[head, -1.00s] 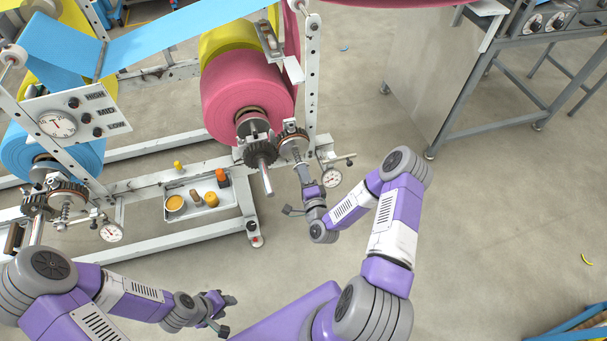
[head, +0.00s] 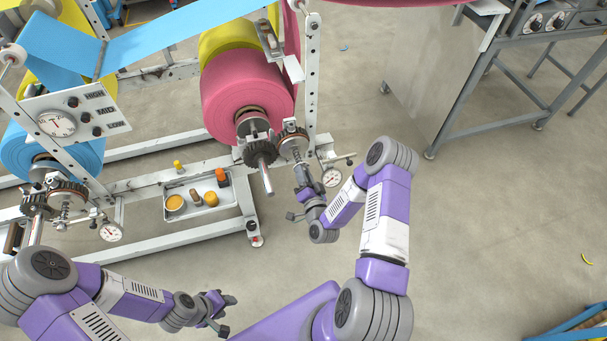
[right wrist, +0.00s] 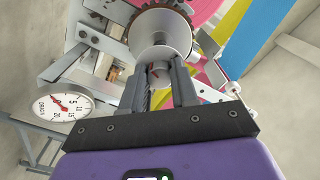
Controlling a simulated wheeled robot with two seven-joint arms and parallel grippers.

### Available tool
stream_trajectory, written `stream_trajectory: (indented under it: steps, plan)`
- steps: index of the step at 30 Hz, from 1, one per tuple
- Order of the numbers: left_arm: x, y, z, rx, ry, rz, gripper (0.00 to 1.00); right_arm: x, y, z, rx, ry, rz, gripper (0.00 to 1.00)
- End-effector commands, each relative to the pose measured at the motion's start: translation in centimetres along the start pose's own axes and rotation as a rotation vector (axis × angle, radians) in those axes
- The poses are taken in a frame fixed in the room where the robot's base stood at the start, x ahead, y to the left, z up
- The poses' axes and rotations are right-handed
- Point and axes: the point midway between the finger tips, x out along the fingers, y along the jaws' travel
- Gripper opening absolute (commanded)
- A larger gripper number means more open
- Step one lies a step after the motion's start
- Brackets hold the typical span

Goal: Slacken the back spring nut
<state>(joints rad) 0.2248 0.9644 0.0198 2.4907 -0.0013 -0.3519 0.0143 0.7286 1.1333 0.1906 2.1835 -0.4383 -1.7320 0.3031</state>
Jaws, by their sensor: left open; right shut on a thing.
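The brake unit by the pink roll has a toothed brown-rimmed disc (head: 293,140) with a spring rod pointing towards me. My right gripper (head: 299,167) is at the near end of that rod, shut on what appears to be its spring nut. In the right wrist view, the two fingers of my right gripper (right wrist: 160,84) stand either side of a small part in front of a round silver plate (right wrist: 164,42). The fingers mostly hide the nut. A similar unit with a bare spring (head: 66,208) is at the left. My left gripper (head: 226,312) is open and empty, low over the floor.
A dial gauge (head: 332,177) is close to the right of my right gripper; it also shows in the right wrist view (right wrist: 62,106). A shaft end (head: 266,180) sticks out to the left. A tray (head: 226,206) of small items lies on the frame.

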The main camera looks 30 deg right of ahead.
Motion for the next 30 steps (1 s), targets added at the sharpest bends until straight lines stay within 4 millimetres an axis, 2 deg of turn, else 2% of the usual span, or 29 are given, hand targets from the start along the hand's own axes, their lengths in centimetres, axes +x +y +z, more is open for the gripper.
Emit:
stream_trajectory:
  steps: [15,16,20,21,30]
  plan:
    - [0.02,-0.01,0.00,0.000,0.000,0.000,0.43,-0.05,0.09,-0.01,-0.018,0.000,0.003,0.00]
    - [0.02,-0.01,0.00,0.000,0.000,0.000,0.43,-0.05,0.09,-0.01,-0.018,0.000,0.003,0.32]
    - [0.01,0.00,0.00,0.000,0.000,0.000,0.43,-0.04,0.07,0.00,-0.018,0.000,0.002,0.52]
    - [0.01,0.00,0.00,0.000,0.000,0.000,0.43,-0.03,0.06,0.00,-0.018,0.000,0.002,0.54]
    - [-0.06,0.02,0.00,0.000,0.000,0.000,0.43,-0.31,0.03,0.03,-0.017,-0.002,0.002,0.54]
